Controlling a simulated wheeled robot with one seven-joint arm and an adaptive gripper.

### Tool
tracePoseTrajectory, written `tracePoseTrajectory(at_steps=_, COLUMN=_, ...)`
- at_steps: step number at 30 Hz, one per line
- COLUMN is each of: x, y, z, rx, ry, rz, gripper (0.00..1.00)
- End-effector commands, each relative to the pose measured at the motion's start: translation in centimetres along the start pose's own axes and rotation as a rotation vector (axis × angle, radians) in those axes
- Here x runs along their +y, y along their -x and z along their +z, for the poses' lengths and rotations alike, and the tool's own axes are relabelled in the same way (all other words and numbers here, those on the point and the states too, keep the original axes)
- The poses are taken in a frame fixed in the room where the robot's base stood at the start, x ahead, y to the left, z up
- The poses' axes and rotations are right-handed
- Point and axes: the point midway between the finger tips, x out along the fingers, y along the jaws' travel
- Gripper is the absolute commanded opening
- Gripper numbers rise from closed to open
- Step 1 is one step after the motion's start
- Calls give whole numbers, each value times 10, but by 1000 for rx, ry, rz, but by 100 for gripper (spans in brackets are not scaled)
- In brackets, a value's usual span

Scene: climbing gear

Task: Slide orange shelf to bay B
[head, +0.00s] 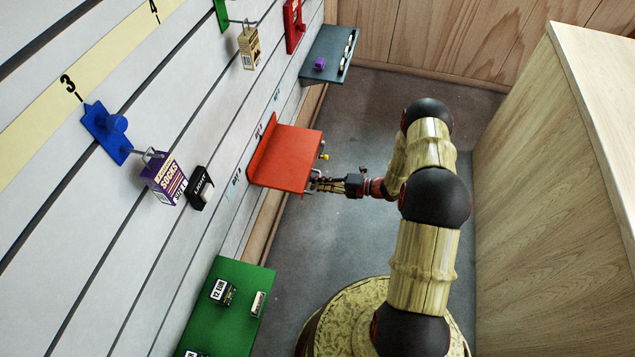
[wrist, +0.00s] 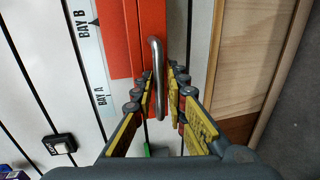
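The orange shelf (head: 289,158) juts from the slatted wall in the head view. In the wrist view it (wrist: 119,45) fills the top middle, beside the BAY B label (wrist: 83,23). The BAY A label (wrist: 100,97) lies below the shelf's near end. A bent metal handle (wrist: 158,80) is on the shelf's front. My gripper (wrist: 160,80) has one finger on each side of this handle, its tips close against it and looking shut on it. In the head view my gripper (head: 318,184) is at the shelf's front edge; its exact contact is hidden.
A green shelf (head: 207,313) with small boxes sits nearer along the wall, and a dark grey shelf (head: 325,68) lies beyond. Blue hook plate (head: 108,132), socks pack (head: 164,180) and black light box (head: 201,188) hang on the wall. A wooden cabinet (head: 545,190) stands right of my arm.

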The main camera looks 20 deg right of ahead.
Motion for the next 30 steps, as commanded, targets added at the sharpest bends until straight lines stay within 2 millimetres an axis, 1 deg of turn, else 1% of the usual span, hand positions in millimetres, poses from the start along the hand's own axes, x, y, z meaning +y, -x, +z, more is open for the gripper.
tracePoseTrajectory(at_steps=6, x=0, y=1, z=0, rx=0, ry=0, rz=1, gripper=14)
tracePoseTrajectory(at_steps=10, x=0, y=10, z=1, rx=-2, ry=0, rz=1, gripper=14)
tracePoseTrajectory(at_steps=14, x=0, y=32, z=2, rx=-4, ry=0, rz=1, gripper=14)
tracePoseTrajectory(at_steps=18, x=0, y=62, z=2, rx=-5, ry=0, rz=0, gripper=14)
tracePoseTrajectory(at_steps=24, x=0, y=98, z=1, rx=-3, ry=0, rz=0, gripper=14)
tracePoseTrajectory(at_steps=27, x=0, y=110, z=1, rx=-2, ry=0, rz=0, gripper=14)
tracePoseTrajectory(at_steps=30, x=0, y=117, z=1, rx=-1, ry=0, rz=0, gripper=14)
